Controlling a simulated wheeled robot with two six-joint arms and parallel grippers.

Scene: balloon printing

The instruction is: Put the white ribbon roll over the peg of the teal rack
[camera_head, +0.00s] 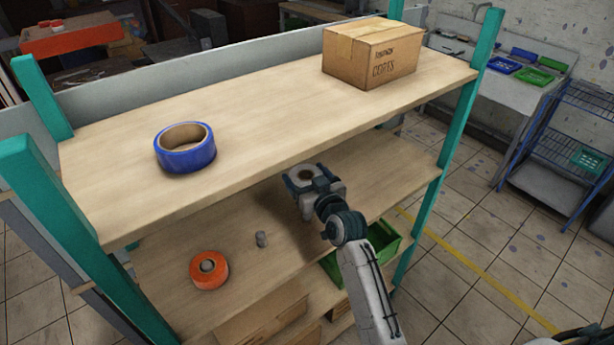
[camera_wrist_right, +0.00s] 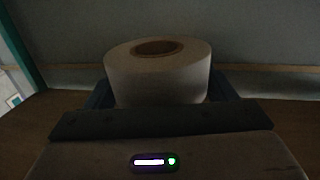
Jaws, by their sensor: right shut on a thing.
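The white ribbon roll (camera_wrist_right: 157,75) stands upright, hole facing up, between the fingers of my right gripper (camera_wrist_right: 160,92) in the wrist view. In the head view my right gripper (camera_head: 312,178) is shut on the roll (camera_head: 303,174), below the top shelf's front edge and over the middle shelf. The roll is apart from this peg. My left gripper is out of view.
An orange roll (camera_head: 197,279) lies around a grey post on the middle shelf. The top shelf (camera_head: 270,115) overhangs it and carries a blue roll (camera_head: 188,160) and a cardboard box (camera_head: 362,62). A green crate (camera_head: 380,240) sits lower right.

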